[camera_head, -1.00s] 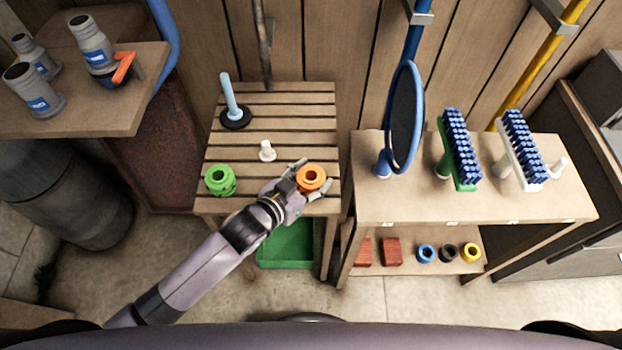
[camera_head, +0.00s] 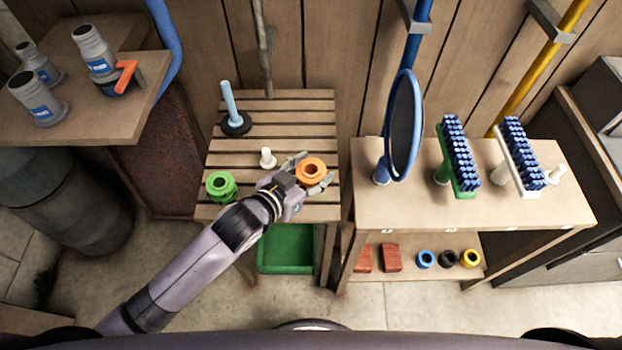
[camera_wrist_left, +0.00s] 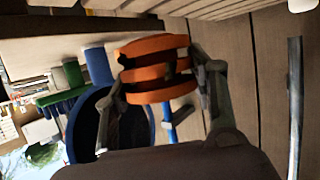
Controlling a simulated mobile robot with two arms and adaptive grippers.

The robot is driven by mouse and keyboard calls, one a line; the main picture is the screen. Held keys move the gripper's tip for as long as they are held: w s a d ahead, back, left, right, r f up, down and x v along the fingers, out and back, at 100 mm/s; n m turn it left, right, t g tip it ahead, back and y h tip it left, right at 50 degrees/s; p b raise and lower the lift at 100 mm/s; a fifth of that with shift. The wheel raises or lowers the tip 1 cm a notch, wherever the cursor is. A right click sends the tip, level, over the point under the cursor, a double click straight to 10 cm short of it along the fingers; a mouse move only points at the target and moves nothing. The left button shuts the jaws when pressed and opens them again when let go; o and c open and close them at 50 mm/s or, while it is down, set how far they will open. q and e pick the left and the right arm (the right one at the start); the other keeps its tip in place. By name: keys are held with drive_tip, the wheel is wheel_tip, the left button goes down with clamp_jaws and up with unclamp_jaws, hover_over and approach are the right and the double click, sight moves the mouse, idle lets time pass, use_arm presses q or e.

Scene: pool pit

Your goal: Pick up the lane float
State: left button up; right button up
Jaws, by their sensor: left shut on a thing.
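The orange lane float (camera_head: 311,169) is a ringed spool with a hole in its top. It is at the right front of the slatted bench (camera_head: 285,105). My left gripper (camera_head: 310,173) is shut on it, one finger on each side. In the left wrist view the orange float (camera_wrist_left: 155,68) sits between the two fingers (camera_wrist_left: 160,85). The head view does not clearly show whether its underside touches the slats. A green float (camera_head: 221,186) stands at the bench's left front. My right gripper is not in view.
A plunger-like tool (camera_head: 233,108) and a small white peg (camera_head: 267,158) stand on the bench. A green bin (camera_head: 288,250) is below. At right, a shelf table (camera_head: 400,205) holds a blue-rimmed net (camera_head: 404,125) and brushes (camera_head: 458,155). A shelf with pumps (camera_head: 130,105) is at left.

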use_arm(q)
wheel_tip(320, 180, up, 15)
drive_tip(key=p, duration=0.1)
drive_tip(key=shift+f+p, duration=0.15)
drive_tip(key=shift+p, duration=0.15)
drive_tip(key=shift+p, duration=0.45)
